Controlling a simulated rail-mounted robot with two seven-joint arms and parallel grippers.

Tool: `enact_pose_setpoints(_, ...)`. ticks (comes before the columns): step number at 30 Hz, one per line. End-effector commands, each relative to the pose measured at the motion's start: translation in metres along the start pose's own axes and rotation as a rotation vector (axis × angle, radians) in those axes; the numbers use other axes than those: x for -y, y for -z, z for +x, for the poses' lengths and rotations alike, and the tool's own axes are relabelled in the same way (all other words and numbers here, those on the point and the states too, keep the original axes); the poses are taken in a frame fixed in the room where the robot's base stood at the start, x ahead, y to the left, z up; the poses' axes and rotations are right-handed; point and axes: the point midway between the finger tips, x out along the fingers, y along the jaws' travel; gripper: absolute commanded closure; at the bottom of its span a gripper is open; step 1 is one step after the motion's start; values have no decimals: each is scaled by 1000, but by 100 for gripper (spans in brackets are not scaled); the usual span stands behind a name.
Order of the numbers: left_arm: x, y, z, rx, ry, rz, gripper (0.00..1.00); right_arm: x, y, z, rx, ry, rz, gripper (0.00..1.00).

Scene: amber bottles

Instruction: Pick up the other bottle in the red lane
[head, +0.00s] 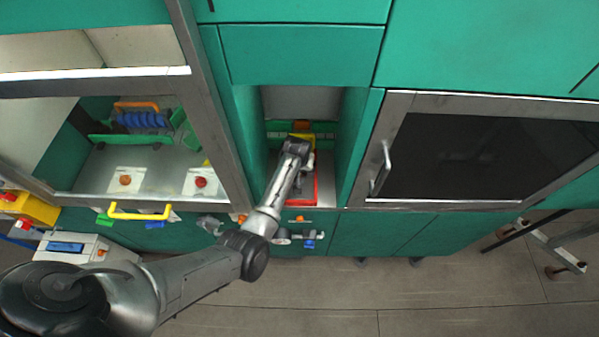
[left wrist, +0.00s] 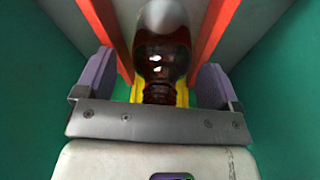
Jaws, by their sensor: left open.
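In the left wrist view an amber bottle (left wrist: 162,50) lies between two red lane walls, its narrow neck toward my gripper. One red wall (left wrist: 213,28) runs to its right and the other (left wrist: 103,22) to its left. My left gripper (left wrist: 155,85) is open, with one purple-grey finger on each side of the bottle's neck end. I cannot tell whether either finger touches it. In the head view my left arm reaches into the green alcove, and the gripper (head: 300,172) is over the red lane (head: 316,190). The arm hides the bottle there. My right gripper is not in view.
Green alcove walls (head: 355,130) stand close on both sides of my left arm. A yellow part (left wrist: 183,95) shows beneath the bottle's neck. A dark-windowed oven door (head: 450,155) is to the right, and a glass-fronted cabinet with a yellow handle (head: 140,213) is to the left.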

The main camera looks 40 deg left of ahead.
Motion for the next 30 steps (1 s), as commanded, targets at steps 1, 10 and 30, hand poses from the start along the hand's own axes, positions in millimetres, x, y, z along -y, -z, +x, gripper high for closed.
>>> enact_pose_setpoints(1,0,0,2,1,0,0,12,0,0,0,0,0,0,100)
enact_pose_setpoints(10,0,0,3,0,0,0,14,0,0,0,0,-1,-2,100)
enact_pose_setpoints(30,0,0,3,-1,0,0,68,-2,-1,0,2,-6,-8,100)
